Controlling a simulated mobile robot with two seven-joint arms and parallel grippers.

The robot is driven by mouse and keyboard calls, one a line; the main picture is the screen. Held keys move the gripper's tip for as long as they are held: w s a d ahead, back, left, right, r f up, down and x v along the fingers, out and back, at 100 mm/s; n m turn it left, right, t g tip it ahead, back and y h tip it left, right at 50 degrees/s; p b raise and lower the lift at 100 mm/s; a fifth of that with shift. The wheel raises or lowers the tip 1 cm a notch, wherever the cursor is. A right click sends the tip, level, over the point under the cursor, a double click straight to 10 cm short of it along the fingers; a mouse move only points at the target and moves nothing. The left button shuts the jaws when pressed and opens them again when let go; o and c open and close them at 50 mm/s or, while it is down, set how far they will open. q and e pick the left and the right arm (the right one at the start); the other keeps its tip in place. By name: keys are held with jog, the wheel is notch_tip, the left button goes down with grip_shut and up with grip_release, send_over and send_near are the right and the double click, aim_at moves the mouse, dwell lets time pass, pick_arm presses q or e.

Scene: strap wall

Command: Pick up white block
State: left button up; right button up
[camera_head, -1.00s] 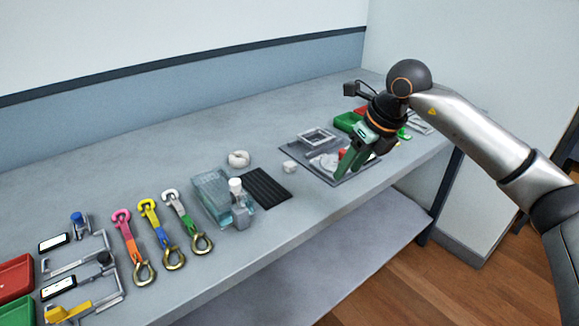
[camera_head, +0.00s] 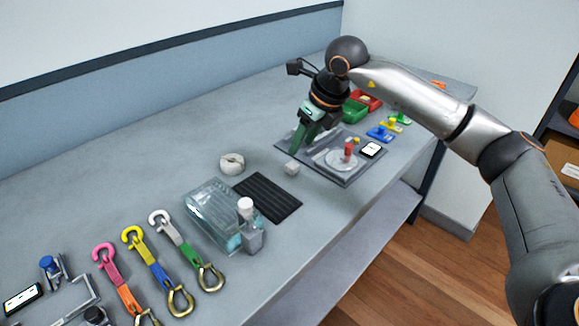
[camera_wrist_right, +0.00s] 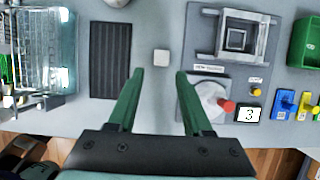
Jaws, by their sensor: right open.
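The white block (camera_head: 292,169) is a small pale cube on the grey table, between the black ribbed mat and the grey device plate. In the right wrist view the white block (camera_wrist_right: 161,57) lies ahead of the fingertips, roughly midway between them and apart from both. My right gripper (camera_head: 300,150) has green fingers pointing down, above the table just behind and right of the block. It is open and empty; the gap between its fingers shows in the right wrist view (camera_wrist_right: 158,75). My left gripper is in neither view.
The black ribbed mat (camera_head: 267,197) and a clear box (camera_head: 212,213) lie to the left. A white ring (camera_head: 232,163) sits behind the mat. The device plate (camera_head: 347,179) with its red knob (camera_head: 349,148) stands close on the right. Several coloured straps with hooks lie front left.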

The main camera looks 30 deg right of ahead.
aim_at(292, 165)
jog(key=x, duration=0.8)
jog(key=shift+d+f, duration=0.15)
jog(key=shift+f, duration=0.1)
grip_shut()
